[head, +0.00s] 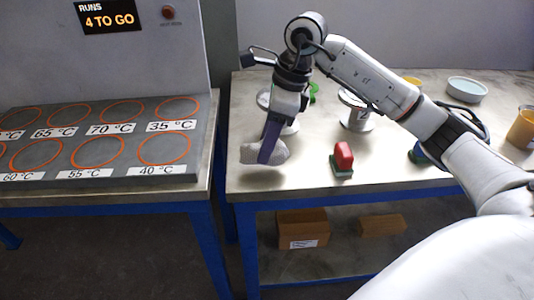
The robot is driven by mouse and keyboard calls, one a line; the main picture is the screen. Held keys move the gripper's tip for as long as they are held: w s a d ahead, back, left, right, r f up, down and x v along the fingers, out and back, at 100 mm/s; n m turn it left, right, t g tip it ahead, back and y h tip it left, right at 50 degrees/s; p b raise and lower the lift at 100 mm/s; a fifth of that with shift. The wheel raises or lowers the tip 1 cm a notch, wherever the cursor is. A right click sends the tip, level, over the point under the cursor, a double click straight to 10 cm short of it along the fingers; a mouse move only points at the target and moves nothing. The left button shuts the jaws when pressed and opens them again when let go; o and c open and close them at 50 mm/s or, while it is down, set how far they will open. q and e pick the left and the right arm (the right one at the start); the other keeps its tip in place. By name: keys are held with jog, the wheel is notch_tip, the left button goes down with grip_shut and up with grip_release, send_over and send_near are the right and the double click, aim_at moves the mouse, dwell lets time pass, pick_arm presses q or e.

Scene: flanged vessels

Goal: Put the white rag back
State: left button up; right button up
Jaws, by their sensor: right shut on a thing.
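The white rag (250,154) looks like a pale, textured wad in the head view. It is at the left front part of the right-hand table, close to its surface; I cannot tell whether it touches. My right gripper (268,152) comes down from above and is shut on the rag, with its fingers covering the rag's middle. My left gripper is not in view.
The metal table (300,178) holds a red and green block (343,160), flanged vessels (355,112), a pale blue dish (467,90) and a yellow container (522,128). On the left stands a panel (80,150) with orange rings and temperature labels. Boxes (302,229) lie below.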

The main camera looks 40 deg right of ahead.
aim_at(282, 148)
jog(key=shift+f, duration=1.65)
jog(key=o, duration=0.9)
jog(key=shift+f, duration=0.1)
jog(key=v, duration=1.2)
jog(key=shift+w, duration=0.1)
